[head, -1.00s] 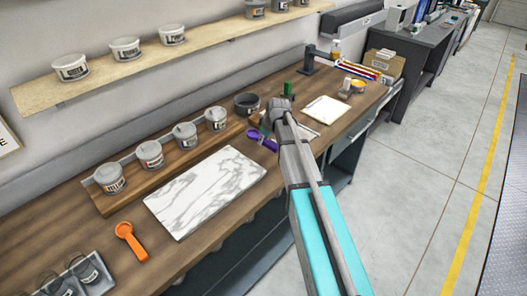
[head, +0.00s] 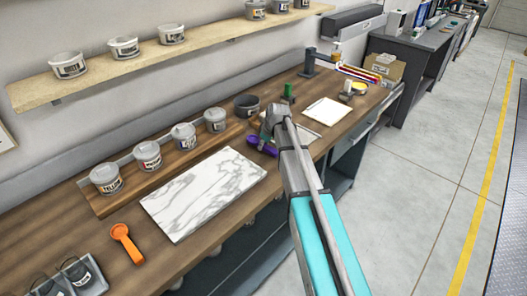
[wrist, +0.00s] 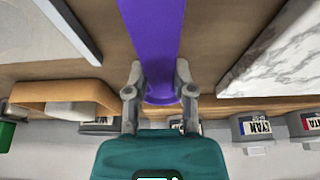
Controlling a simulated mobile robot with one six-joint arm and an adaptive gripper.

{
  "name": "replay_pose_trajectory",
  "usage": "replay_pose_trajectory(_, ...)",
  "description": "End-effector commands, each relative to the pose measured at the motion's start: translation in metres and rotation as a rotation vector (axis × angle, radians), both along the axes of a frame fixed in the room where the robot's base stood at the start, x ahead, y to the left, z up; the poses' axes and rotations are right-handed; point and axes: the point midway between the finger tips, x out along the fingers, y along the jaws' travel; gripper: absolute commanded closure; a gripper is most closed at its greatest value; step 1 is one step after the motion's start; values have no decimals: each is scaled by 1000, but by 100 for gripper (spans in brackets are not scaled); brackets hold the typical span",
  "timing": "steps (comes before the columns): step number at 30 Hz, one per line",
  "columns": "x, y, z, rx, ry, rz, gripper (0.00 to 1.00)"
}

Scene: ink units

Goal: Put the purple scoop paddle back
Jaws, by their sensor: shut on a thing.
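In the head view my gripper is mostly hidden behind my own arm. I cannot tell whether the paddle touches the bench.
The marble slab (head: 203,190) lies left of my gripper. Lidded tubs (head: 148,155) stand on a wooden board behind. An orange scoop (head: 125,243) lies at front left, near a grey tray (head: 95,284).

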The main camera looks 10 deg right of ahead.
Motion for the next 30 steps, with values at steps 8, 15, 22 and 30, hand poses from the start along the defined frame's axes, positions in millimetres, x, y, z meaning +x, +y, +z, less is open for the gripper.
replay_pose_trajectory(8, 0, -1, -15, 0, 0, -1, 100)
replay_pose_trajectory(15, 0, -1, -14, 0, 0, -1, 100)
replay_pose_trajectory(22, 0, -1, -17, 0, 0, -1, 64)
replay_pose_trajectory(30, 0, -1, -16, 0, 0, -1, 33)
